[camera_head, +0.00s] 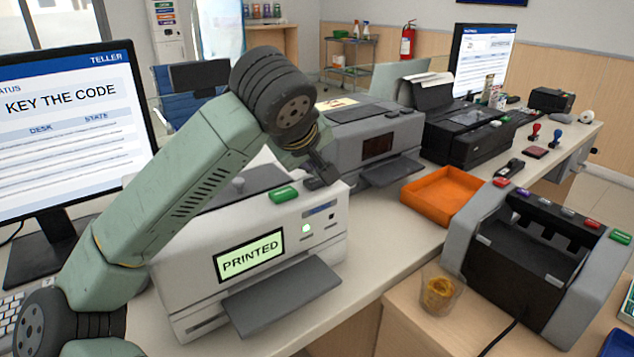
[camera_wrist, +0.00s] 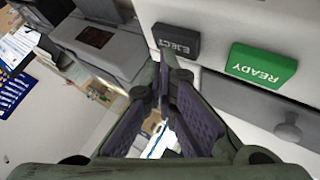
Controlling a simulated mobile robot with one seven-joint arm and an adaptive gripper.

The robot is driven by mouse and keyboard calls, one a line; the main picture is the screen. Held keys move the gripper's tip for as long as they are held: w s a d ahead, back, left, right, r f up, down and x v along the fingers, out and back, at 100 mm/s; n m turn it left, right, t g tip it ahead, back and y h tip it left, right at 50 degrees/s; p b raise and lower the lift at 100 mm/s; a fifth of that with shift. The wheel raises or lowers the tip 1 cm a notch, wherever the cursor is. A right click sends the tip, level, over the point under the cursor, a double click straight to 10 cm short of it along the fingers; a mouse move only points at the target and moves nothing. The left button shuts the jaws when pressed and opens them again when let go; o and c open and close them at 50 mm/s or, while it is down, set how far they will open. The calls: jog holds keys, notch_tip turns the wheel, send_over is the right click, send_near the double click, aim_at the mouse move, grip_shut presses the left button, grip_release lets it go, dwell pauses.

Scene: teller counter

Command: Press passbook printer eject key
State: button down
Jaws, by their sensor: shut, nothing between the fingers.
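The passbook printer (camera_head: 190,280) is the pale box with a lit screen (camera_head: 250,257) reading PRINTED and a glowing green light (camera_head: 306,229). Its dark grey EJECT key (camera_wrist: 176,40) shows in the wrist view, beside the green READY key (camera_wrist: 262,64), also seen in the head view (camera_head: 284,194). My gripper (camera_head: 324,177) is shut and empty over the printer's back right top corner. In the wrist view its fingertips (camera_wrist: 163,80) are close beside the EJECT key; I cannot tell whether they touch it. In the head view that key is hard to separate from my gripper.
A grey printer (camera_head: 372,128) stands just behind, with a black printer (camera_head: 470,130) farther right. An orange tray (camera_head: 442,197), a note counter (camera_head: 540,250) and a clear cup (camera_head: 441,288) are to the right. A teller monitor (camera_head: 70,130) stands at left.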

aim_at(312, 179)
jog(key=shift+f+b, duration=0.45)
jog(key=shift+b, duration=0.1)
dwell(0.6)
jog(key=shift+r, duration=0.1)
dwell(0.3)
jog(key=shift+r+p, duration=0.45)
jog(key=shift+r, duration=0.35)
jog(key=shift+r+p, duration=1.6)
jog(key=shift+r, duration=0.95)
jog(key=shift+f, duration=0.1)
